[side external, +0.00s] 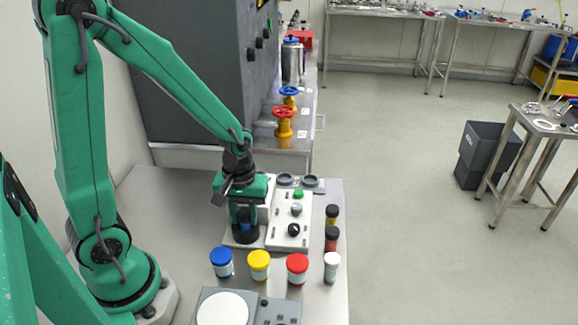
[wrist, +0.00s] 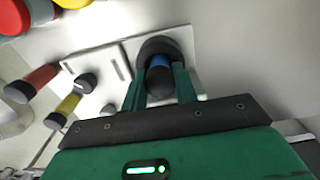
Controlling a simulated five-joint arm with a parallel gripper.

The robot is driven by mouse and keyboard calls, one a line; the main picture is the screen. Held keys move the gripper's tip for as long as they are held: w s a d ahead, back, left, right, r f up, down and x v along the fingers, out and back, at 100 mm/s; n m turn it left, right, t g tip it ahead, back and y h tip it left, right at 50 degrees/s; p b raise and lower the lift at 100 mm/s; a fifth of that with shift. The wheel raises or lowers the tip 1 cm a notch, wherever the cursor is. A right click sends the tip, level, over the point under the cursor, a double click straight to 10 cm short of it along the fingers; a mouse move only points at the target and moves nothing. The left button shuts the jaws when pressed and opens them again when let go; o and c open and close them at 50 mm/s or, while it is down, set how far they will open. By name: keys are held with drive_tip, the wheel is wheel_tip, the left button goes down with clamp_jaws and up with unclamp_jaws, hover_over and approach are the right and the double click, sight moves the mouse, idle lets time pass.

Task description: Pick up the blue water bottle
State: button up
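A blue and black upright object (wrist: 158,62), which may be the blue water bottle, stands between the fingers of my gripper (wrist: 160,88) in the wrist view. Its lower part is in or on a round black base (wrist: 160,43). In the side external view its blue part (side external: 244,215) shows between the green fingers of my gripper (side external: 245,222), above the black base (side external: 245,237). The fingers flank it closely on both sides. I cannot tell whether they press on it. The fingers and my wrist hide much of it.
A white panel with knobs (side external: 291,215) stands right beside the gripper. Blue-lidded (side external: 222,257), yellow-lidded (side external: 259,260) and red-lidded (side external: 297,264) jars stand in front, with a white-topped vial (side external: 331,267). A grey device (side external: 250,312) lies nearest.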

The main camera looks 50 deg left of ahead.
sight(244, 212)
drive_tip(key=c, duration=0.4)
drive_tip(key=shift+r, duration=0.15)
drive_tip(key=shift+r, duration=2)
drive_tip(key=s+d+r, duration=0.1)
drive_tip(key=d+r, duration=0.1)
drive_tip(key=d, duration=0.1)
drive_tip(key=s+d+r, duration=0.2)
drive_tip(key=d, duration=0.2)
drive_tip(key=s+d+r, duration=0.2)
drive_tip(key=d, duration=0.1)
drive_tip(key=shift+s+d+r, duration=0.2)
drive_tip(key=shift+r, duration=0.2)
drive_tip(key=shift+w, duration=0.15)
